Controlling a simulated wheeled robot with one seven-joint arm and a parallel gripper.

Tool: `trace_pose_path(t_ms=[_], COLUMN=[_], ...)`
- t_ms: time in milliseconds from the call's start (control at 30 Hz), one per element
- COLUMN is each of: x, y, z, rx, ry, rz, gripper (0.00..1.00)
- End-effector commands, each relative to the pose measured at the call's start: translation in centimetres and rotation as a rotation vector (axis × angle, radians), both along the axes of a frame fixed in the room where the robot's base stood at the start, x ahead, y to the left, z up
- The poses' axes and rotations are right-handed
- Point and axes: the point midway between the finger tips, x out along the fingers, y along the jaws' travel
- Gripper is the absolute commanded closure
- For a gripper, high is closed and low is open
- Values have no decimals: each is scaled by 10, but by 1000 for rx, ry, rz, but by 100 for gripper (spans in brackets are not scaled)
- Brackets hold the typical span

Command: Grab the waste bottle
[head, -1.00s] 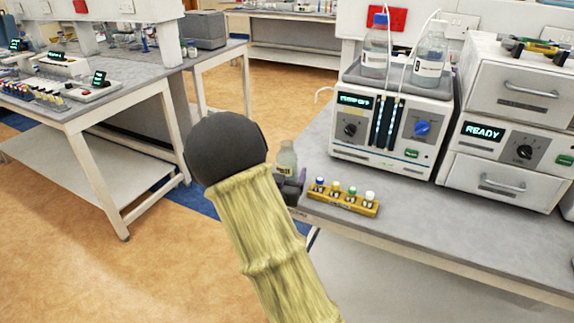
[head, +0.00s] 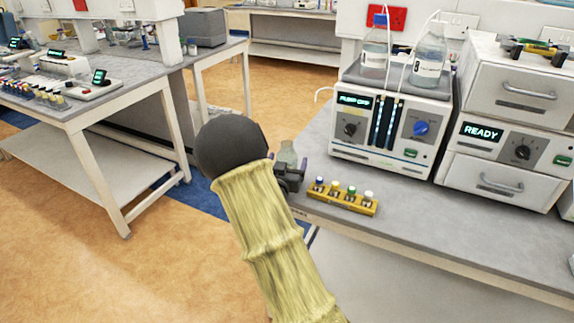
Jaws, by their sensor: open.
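The waste bottle (head: 287,154) is a clear bottle at the near left end of the right bench, left of the yellow vial rack. Only its upper part shows; my gripper and arm cover the rest. My gripper (head: 291,175) is a dark shape in front of the bottle, mostly behind my yellow-sleeved arm. Its jaws are open. I cannot tell whether they are around the bottle or only in front of it, or whether they touch it.
A yellow rack (head: 340,199) with several capped vials stands close right of my gripper. A pump unit (head: 392,128) with two bottles on top stands behind it. White drawer units (head: 510,125) stand farther right. The bench front (head: 450,235) is clear.

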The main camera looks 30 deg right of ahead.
Motion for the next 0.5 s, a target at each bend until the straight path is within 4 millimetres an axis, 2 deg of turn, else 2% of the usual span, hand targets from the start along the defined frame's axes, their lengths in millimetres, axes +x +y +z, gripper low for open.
trace_pose_path(t_ms=[67,300,333,500], x=[0,0,0,0], y=[0,0,0,0], z=[0,0,0,0], rx=[0,0,0,-1], ry=[0,0,0,-1], rz=[0,0,0,0], gripper=[18,63,67,67])
